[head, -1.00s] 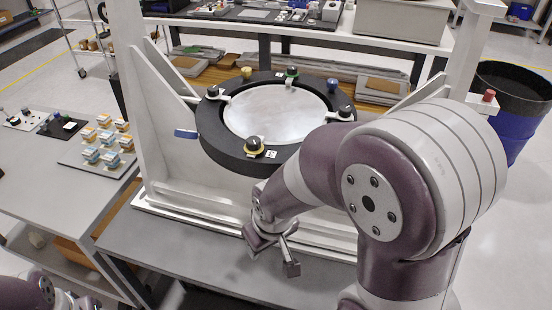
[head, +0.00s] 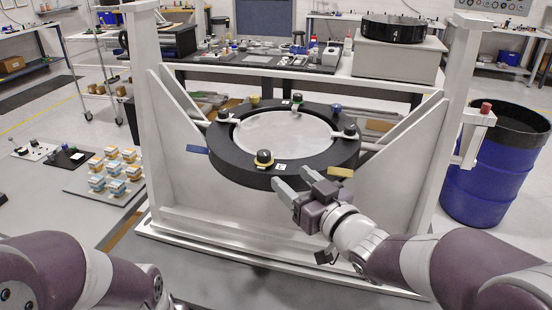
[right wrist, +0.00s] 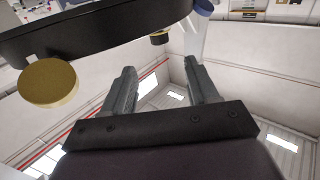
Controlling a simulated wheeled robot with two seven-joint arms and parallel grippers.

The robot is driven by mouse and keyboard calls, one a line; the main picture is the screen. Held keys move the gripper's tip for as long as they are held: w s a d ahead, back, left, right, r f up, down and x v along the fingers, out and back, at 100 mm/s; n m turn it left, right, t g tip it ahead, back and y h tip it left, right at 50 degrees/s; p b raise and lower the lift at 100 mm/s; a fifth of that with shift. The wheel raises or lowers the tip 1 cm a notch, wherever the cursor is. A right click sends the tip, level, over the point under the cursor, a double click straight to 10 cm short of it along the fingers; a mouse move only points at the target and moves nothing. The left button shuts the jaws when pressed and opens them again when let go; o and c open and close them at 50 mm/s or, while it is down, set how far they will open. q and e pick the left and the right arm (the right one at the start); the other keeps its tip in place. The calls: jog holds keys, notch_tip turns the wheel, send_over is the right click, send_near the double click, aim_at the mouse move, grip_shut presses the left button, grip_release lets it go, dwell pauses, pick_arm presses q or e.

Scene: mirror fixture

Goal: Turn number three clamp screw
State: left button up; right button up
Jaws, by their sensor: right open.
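A black mirror ring (head: 232,168) with a pale round mirror (head: 290,134) sits in a white frame. Clamps with black knobs stand around its rim; the front clamp knob (head: 264,157) has a yellow base and a small white label beside it, too small to read surely. My right gripper (head: 293,181) is open and empty, just below and in front of the ring's front edge, right of that knob. In the right wrist view, its spread fingers (right wrist: 161,86) have nothing between them. A gold disc (right wrist: 48,82) shows under the ring's edge to their left. My left gripper is out of view.
A yellow tab (head: 340,172) and a blue tab (head: 197,149) stick out from the ring. White frame posts (head: 457,100) flank it. A blue barrel (head: 487,182) stands right, and a tray with several small blocks (head: 116,170) lies left.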

aim_at(268, 157)
jog(key=p+x, duration=0.2)
jog(key=x, duration=0.8)
jog(key=shift+w+a, duration=0.1)
jog(key=shift+w, duration=0.05)
